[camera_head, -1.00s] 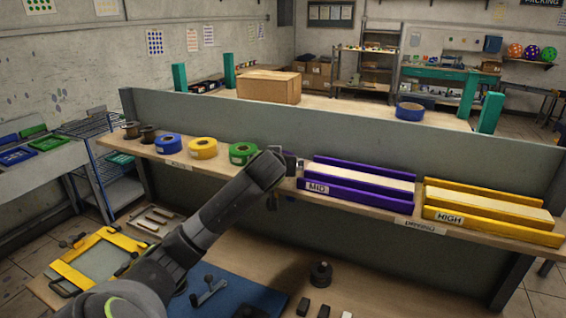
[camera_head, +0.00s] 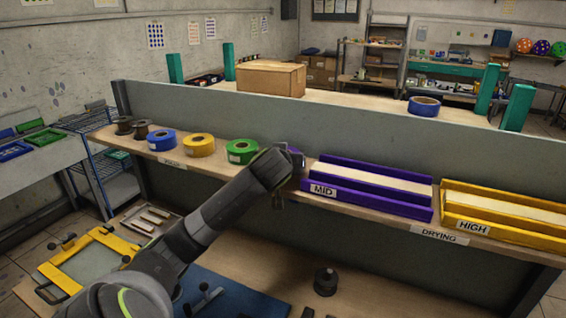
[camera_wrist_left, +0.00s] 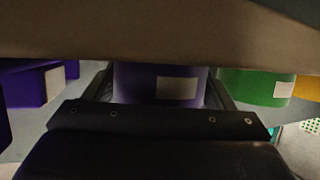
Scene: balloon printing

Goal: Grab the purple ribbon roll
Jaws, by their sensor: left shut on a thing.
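The purple ribbon roll (camera_wrist_left: 160,84), with a white label, sits between the two dark fingers of my left gripper (camera_wrist_left: 165,92) in the left wrist view. The gripper is shut on it. In the head view only a small purple patch of the roll (camera_head: 297,157) shows beside my wrist, which hides the rest. The roll is at the shelf, between the green roll (camera_head: 241,151) and the purple MID tray (camera_head: 380,202). Whether it touches the shelf cannot be told. My right gripper is not in view.
Yellow (camera_head: 198,145) and blue (camera_head: 161,140) rolls stand left of the green one on the shelf (camera_head: 180,160). A yellow HIGH tray (camera_head: 500,228) is at the right. A grey panel (camera_head: 330,148) rises behind. A black weight-like object (camera_head: 325,282) stands on the lower table.

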